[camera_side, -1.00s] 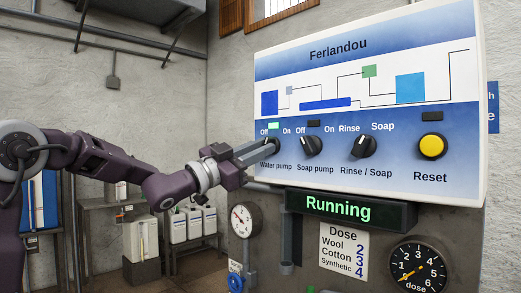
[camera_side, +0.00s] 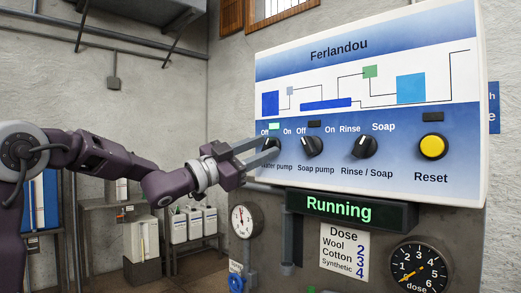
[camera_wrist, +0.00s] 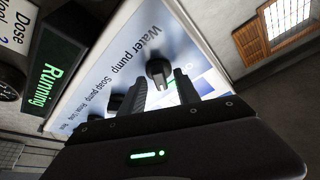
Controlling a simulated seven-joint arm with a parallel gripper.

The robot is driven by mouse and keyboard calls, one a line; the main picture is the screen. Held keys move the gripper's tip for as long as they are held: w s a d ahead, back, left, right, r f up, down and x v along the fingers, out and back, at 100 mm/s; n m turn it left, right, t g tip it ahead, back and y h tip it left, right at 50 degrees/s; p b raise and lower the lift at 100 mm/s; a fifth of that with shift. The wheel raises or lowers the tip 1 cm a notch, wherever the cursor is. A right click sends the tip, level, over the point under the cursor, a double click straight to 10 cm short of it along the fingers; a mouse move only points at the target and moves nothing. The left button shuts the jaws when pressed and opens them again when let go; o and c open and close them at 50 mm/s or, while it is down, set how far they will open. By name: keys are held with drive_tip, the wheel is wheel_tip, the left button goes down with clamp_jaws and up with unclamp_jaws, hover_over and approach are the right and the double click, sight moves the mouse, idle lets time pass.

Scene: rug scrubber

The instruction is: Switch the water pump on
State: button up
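The water pump knob (camera_side: 271,145) is the leftmost black knob on the blue-and-white panel, partly hidden behind my gripper (camera_side: 255,148). The small lamp (camera_side: 274,126) above it is lit pale green. In the wrist view, the knob (camera_wrist: 157,68) lies just beyond and between my two spread fingers (camera_wrist: 163,92), with gaps at both sides. My gripper is open and holds nothing. The knob's exact pointing direction is hard to tell. The display (camera_side: 339,208) reads "Running" in green.
The soap pump knob (camera_side: 311,146), the rinse/soap knob (camera_side: 364,146) and the yellow reset button (camera_side: 432,146) stand to the right. The soap pump lamp (camera_side: 314,124) is dark. A pressure gauge (camera_side: 244,220) and a dose dial (camera_side: 419,268) sit below.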

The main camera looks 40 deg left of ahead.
drive_tip(key=v, duration=0.7)
drive_tip(key=v, duration=0.9)
idle(0.4)
